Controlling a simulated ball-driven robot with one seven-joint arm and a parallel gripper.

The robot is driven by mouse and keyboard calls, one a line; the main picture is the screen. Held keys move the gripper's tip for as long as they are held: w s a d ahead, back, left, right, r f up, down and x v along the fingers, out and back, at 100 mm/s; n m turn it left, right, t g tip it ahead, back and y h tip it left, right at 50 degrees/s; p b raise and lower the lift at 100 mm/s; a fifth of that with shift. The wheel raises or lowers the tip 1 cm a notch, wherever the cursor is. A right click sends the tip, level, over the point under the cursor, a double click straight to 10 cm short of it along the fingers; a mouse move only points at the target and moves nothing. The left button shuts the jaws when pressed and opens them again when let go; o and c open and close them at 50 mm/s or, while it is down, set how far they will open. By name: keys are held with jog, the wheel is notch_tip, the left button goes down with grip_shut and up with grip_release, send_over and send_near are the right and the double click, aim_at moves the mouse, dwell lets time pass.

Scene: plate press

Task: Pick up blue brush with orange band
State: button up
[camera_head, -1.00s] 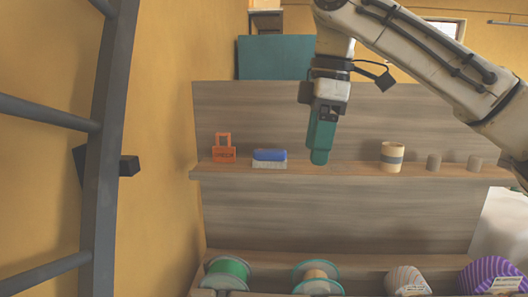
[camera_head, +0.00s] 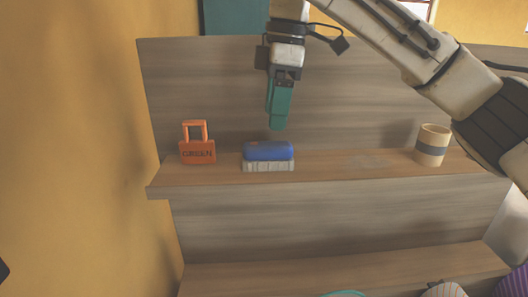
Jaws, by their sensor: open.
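The blue brush (camera_head: 268,152) lies on the upper wooden shelf, left of the middle, with its pale bristles facing down. A small orange mark shows near the left end of its top; a full band cannot be made out. My gripper (camera_head: 277,128) has teal fingers pointing down. It hangs just above the brush in the picture, apart from it and empty. The fingers overlap from this side, so the gap between them is hidden.
An orange padlock-shaped block marked "GREEN" (camera_head: 198,150) stands left of the brush. A beige cup with a grey band (camera_head: 432,146) stands to the right, under my arm. The shelf (camera_head: 350,168) is clear between brush and cup. A lower shelf (camera_head: 330,272) holds partly seen things.

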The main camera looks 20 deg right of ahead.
aim_at(267, 143)
jog(key=shift+w+a+f, duration=0.15)
jog(key=shift+a+f, duration=0.05)
jog(key=shift+f, duration=1.15)
jog(key=shift+w+a+f, duration=0.15)
jog(key=shift+w+f, duration=0.05)
jog(key=shift+f, duration=1.2)
jog(key=shift+w+a+f, duration=0.15)
jog(key=shift+a+f, duration=0.05)
jog(key=shift+f, duration=1.15)
jog(key=c, duration=1.1)
jog(key=shift+r, duration=0.1)
jog(key=shift+r, duration=0.55)
notch_tip(267, 143, up, 2)
jog(key=shift+s+d+r, duration=0.15)
jog(key=shift+r, duration=0.1)
jog(key=s+d+r, duration=0.1)
jog(key=s+r, duration=0.2)
jog(key=s, duration=0.1)
jog(key=s+r+b, duration=0.1)
jog(key=s+r, duration=0.2)
jog(key=s, duration=0.2)
jog(key=s+d+r, duration=0.1)
jog(key=s+r, duration=0.2)
jog(key=s, duration=0.1)
jog(key=shift+s+d+r, duration=0.15)
jog(key=shift+s+d, duration=0.05)
jog(key=shift+d, duration=0.15)
